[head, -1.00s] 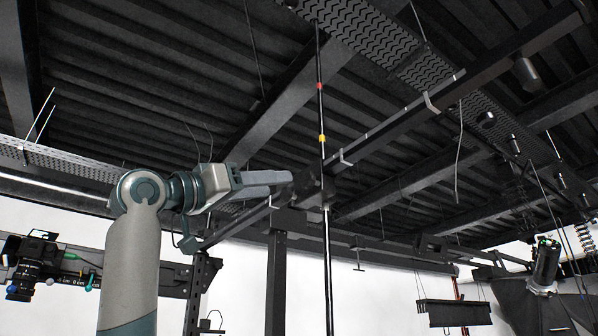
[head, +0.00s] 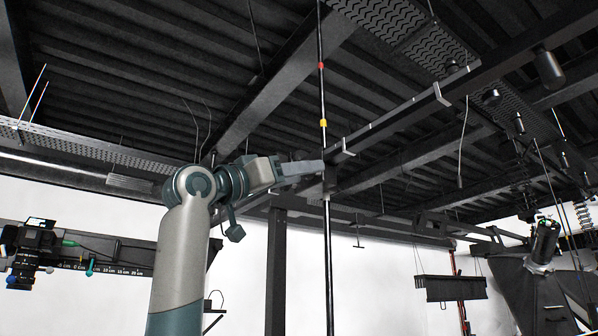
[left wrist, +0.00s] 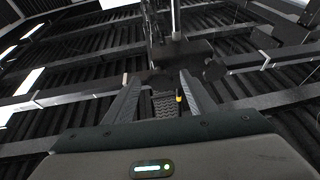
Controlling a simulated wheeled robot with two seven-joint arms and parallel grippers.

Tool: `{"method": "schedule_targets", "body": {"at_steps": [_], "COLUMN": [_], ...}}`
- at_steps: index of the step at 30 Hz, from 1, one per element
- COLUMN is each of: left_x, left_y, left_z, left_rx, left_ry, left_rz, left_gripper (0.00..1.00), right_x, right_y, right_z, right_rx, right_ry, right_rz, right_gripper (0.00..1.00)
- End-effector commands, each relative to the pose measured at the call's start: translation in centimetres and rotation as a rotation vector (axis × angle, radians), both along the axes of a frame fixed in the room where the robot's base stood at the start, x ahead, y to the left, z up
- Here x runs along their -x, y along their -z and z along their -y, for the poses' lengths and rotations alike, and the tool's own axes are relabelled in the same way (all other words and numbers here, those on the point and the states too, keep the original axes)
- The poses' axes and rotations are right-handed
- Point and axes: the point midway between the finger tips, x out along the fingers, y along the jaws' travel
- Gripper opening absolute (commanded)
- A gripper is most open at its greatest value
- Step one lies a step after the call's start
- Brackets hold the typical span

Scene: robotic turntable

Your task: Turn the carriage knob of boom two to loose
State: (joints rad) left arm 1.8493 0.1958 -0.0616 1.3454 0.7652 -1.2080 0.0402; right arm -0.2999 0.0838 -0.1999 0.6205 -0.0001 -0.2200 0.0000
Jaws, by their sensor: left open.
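A thin vertical pole (head: 328,260) with a red and a yellow band hangs in the middle of the head view. A dark carriage block (head: 330,182) sits where it meets a dark horizontal boom (head: 400,118). My left gripper (head: 318,167) is raised, with its fingers reaching to the carriage. In the left wrist view my left gripper (left wrist: 158,80) is open, with the dark carriage block (left wrist: 180,50) just beyond the fingertips. A dark rounded part, perhaps the knob, shows between the fingertips; its setting cannot be read. I cannot tell whether the fingers touch it. My right gripper is out of view.
A camera on a rail (head: 32,255) is at the left. A dark upright post (head: 276,270) stands behind my left arm. A lamp (head: 545,240) and a hanging dark box (head: 452,287) are at the right. Ceiling beams and a perforated tray (head: 385,25) are overhead.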

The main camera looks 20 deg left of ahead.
Motion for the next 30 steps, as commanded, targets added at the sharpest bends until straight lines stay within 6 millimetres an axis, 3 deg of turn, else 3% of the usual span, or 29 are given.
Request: {"method": "schedule_targets", "body": {"at_steps": [1, 6, 17, 30], "left_x": [0.0, 0.0, 0.1, 0.4], "left_y": [0.0, 0.0, 0.0, 0.1], "left_z": [0.0, 0.0, 0.0, 0.3], "left_rx": [0.0, 0.0, 0.021, 0.218], "left_ry": [0.0, 0.0, 0.0, 0.0], "left_rz": [0.0, 0.0, -0.015, -0.155], "left_gripper": [0.48, 0.1, 0.1, 0.1], "right_x": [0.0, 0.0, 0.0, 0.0], "right_y": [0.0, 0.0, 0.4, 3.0], "right_z": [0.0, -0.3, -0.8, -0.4], "right_rx": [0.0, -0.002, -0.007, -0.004], "right_ry": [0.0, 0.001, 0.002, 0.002], "right_rz": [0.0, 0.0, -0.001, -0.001], "right_gripper": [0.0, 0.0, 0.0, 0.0]}}
